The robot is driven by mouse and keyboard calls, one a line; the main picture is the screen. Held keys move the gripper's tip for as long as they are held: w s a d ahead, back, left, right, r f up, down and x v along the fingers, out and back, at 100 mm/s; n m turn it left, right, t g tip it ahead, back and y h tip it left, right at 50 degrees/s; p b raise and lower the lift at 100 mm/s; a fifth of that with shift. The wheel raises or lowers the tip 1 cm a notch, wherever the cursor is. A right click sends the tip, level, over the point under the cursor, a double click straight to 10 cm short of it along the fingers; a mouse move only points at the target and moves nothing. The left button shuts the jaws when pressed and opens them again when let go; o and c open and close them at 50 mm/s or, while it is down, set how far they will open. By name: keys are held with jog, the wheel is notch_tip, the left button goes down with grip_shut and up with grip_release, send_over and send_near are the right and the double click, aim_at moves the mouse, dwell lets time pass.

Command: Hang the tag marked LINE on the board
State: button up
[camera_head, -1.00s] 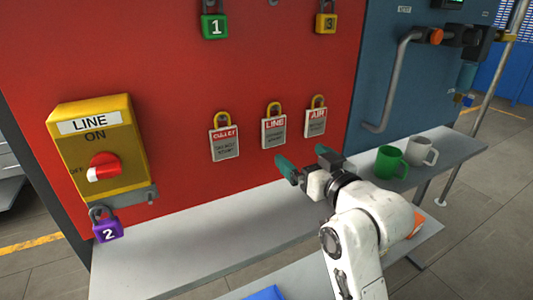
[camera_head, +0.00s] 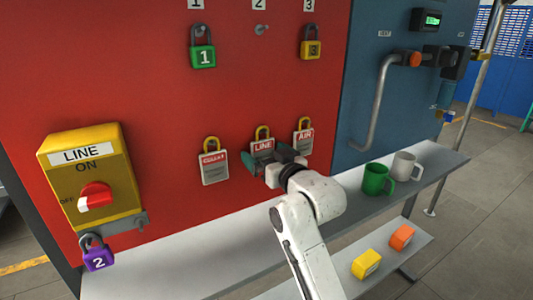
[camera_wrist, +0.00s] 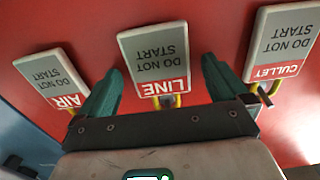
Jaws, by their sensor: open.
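In the wrist view, the LINE tag (camera_wrist: 155,50) appears upside down between the two green fingers of my open gripper (camera_wrist: 161,72), with gaps on both sides.
Above are a green padlock 1 (camera_head: 202,55), a bare peg (camera_head: 262,29) under label 2 and a yellow padlock 3 (camera_head: 311,47). Purple padlock 2 (camera_head: 97,258) hangs on the yellow LINE switch box (camera_head: 122,165). Green mug (camera_head: 375,180) and grey mug (camera_head: 403,165) stand on the shelf.

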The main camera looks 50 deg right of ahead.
jog(key=c, duration=1.1)
jog(key=shift+r, duration=0.15)
jog(key=shift+r+p, duration=0.35)
jog(key=shift+p, duration=0.15)
jog(key=shift+s, duration=0.1)
jog(key=shift+p+v, duration=0.9)
jog(key=shift+v, duration=2.5)
jog(key=shift+r, duration=0.1)
